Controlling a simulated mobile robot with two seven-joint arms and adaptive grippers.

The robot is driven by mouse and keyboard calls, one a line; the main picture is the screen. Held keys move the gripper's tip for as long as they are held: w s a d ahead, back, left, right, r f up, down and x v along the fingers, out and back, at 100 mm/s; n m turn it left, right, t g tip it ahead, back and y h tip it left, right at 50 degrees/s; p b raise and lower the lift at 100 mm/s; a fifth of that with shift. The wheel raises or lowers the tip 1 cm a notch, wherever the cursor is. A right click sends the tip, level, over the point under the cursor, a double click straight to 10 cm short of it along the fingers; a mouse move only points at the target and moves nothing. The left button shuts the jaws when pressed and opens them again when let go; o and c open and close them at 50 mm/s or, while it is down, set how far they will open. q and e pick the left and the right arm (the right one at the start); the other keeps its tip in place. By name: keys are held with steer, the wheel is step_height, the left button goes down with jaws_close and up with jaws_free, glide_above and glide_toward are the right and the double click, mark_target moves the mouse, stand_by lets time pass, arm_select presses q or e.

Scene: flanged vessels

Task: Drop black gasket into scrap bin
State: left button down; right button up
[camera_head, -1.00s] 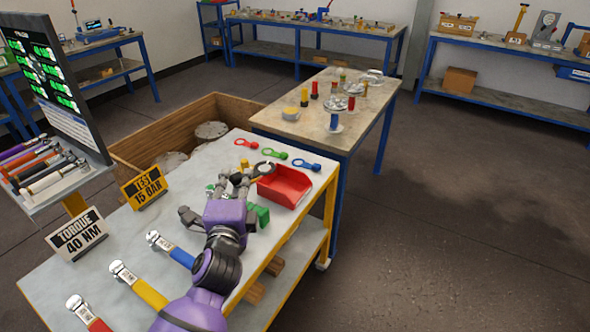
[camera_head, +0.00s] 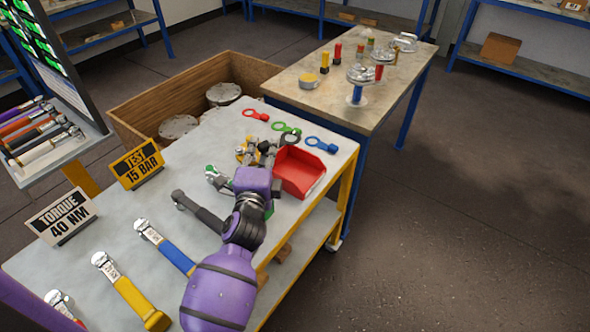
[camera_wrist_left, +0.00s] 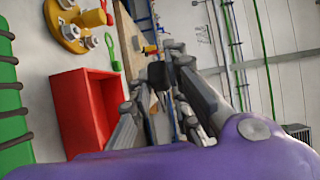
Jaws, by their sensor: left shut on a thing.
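My left gripper (camera_head: 258,152) is over the work table, beside the red scrap bin (camera_head: 300,172). It is shut on the dark tab of the black gasket (camera_head: 291,138), whose ring seems to reach right, near the bin's far edge. The left wrist view shows the black tab (camera_wrist_left: 157,73) between the fingertips and the red bin (camera_wrist_left: 88,112) to the left of them. The gasket's ring is hard to make out there. The gasket is outside the bin. My right gripper is not in view.
Red (camera_head: 255,114), green (camera_head: 286,128) and blue (camera_head: 320,144) ring-shaped tools lie behind the bin. A brass flange (camera_wrist_left: 72,28) is close to the gripper. Torque wrenches (camera_head: 130,290) and signs (camera_head: 137,163) occupy the left and front. A wooden crate (camera_head: 190,92) stands behind.

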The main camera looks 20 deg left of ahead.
arm_select(q)
step_height(320, 180, down, 3)
steer(key=shift+w+f+b, duration=0.1)
steer(key=shift+w+b, duration=0.05)
steer(key=shift+b, duration=0.8)
steer(key=c, duration=1.8)
jaws_free()
steer(key=shift+o, duration=1.1)
steer(key=s, duration=0.2)
steer(key=s+d, duration=0.1)
steer(key=s, duration=0.4)
steer(key=shift+s+d, duration=0.15)
steer(key=shift+s, duration=0.1)
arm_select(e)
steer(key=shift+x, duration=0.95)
arm_select(q)
steer(key=shift+f, duration=0.1)
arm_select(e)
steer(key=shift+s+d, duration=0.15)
